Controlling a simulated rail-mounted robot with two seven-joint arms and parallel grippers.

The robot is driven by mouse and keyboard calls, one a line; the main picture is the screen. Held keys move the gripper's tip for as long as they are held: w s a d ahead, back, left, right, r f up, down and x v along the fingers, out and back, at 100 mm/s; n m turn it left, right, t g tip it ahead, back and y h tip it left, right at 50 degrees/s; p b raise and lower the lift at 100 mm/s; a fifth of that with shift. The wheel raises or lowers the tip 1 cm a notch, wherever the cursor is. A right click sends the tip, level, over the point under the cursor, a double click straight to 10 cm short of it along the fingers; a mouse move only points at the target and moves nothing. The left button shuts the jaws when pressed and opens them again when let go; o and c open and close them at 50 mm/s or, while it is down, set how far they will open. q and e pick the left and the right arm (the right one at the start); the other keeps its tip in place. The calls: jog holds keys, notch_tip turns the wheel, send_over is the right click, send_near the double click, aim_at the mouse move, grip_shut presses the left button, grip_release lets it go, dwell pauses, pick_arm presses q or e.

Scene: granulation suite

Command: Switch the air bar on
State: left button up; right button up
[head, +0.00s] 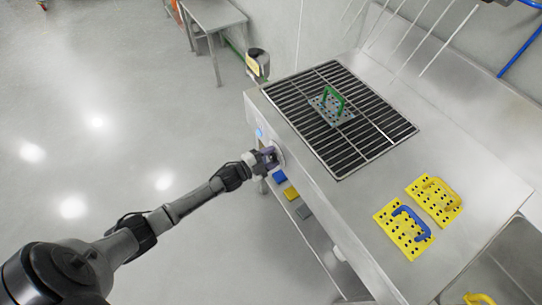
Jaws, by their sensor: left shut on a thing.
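My left gripper (270,158) reaches the front side of the steel bench (300,185) from the left. It is shut on a control that looks like a round knob with a pale disc (280,154) behind it; the gripper hides most of it. A small round blue light or button (259,133) sits on the same panel, just above and left of the gripper. I cannot tell for sure which thing is the air bar. My right gripper is not in view.
A black grate (295,100) on the bench bears a perforated plate with a green handle (333,97). Yellow perforated plates (382,218) lie at right. Blue and yellow items lie on a low shelf. Open floor lies left.

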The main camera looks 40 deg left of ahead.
pick_arm(q)
jog(key=shift+m, duration=1.7)
jog(key=o, duration=0.9)
jog(key=shift+s+a, duration=0.1)
jog(key=shift+s, duration=0.15)
jog(key=p+v, duration=0.1)
jog(key=v, duration=1.2)
jog(key=shift+s+a+p, duration=0.1)
jog(key=shift+s+p, duration=0.05)
jog(key=shift+p, duration=0.2)
